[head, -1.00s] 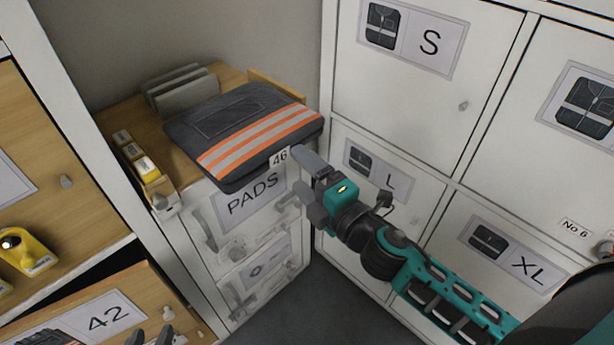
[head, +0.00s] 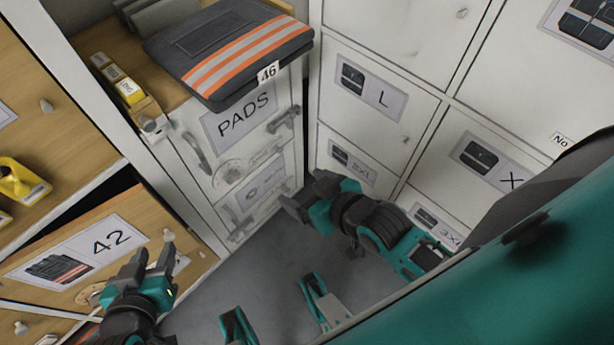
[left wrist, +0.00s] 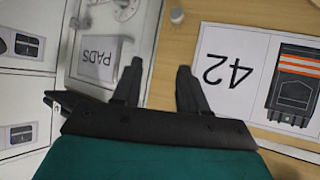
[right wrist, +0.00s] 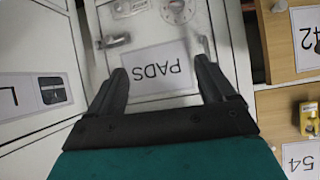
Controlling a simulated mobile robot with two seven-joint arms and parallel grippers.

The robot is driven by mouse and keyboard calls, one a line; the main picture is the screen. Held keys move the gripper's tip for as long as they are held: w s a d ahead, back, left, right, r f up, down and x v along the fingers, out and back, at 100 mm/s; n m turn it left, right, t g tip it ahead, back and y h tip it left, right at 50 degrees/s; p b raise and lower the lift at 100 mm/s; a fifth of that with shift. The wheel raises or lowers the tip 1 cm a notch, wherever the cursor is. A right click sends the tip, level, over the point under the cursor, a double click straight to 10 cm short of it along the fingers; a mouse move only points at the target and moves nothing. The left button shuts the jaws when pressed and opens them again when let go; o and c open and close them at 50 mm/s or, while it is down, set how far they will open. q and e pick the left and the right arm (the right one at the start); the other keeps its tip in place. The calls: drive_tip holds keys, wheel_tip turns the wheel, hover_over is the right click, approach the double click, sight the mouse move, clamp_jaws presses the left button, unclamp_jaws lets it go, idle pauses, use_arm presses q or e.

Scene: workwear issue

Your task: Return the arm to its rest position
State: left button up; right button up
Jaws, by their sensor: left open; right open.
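My right gripper (head: 305,204) is open and empty in the head view, in front of the white lockers and low beside the PADS cabinet. In the right wrist view its two fingers (right wrist: 160,88) stand apart, with the PADS label behind them. My left gripper (head: 152,262) is open and empty at the lower left of the head view, close to the drawer labelled 42 (head: 85,250). In the left wrist view its fingers (left wrist: 158,85) are apart, with the 42 label beside them.
Folded dark workwear with orange stripes (head: 235,45) lies on the PADS cabinet (head: 205,185). White lockers (head: 395,50) stand to the right. A yellow device (head: 22,182) sits at the left. Grey floor (head: 270,265) is free between the furniture.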

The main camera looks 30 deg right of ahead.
use_arm(q)
drive_tip(key=s+a+r+y+p, duration=0.1)
drive_tip(key=a+r+p, duration=0.2)
drive_tip(key=r+p, duration=0.3)
drive_tip(key=p, duration=0.5)
drive_tip(key=shift+s+r, duration=0.35)
use_arm(e)
drive_tip(key=s+d+r+h, duration=0.1)
drive_tip(key=d+r, duration=0.2)
drive_tip(key=r, duration=0.4)
drive_tip(key=shift+s, duration=0.2)
drive_tip(key=shift+c, duration=0.4)
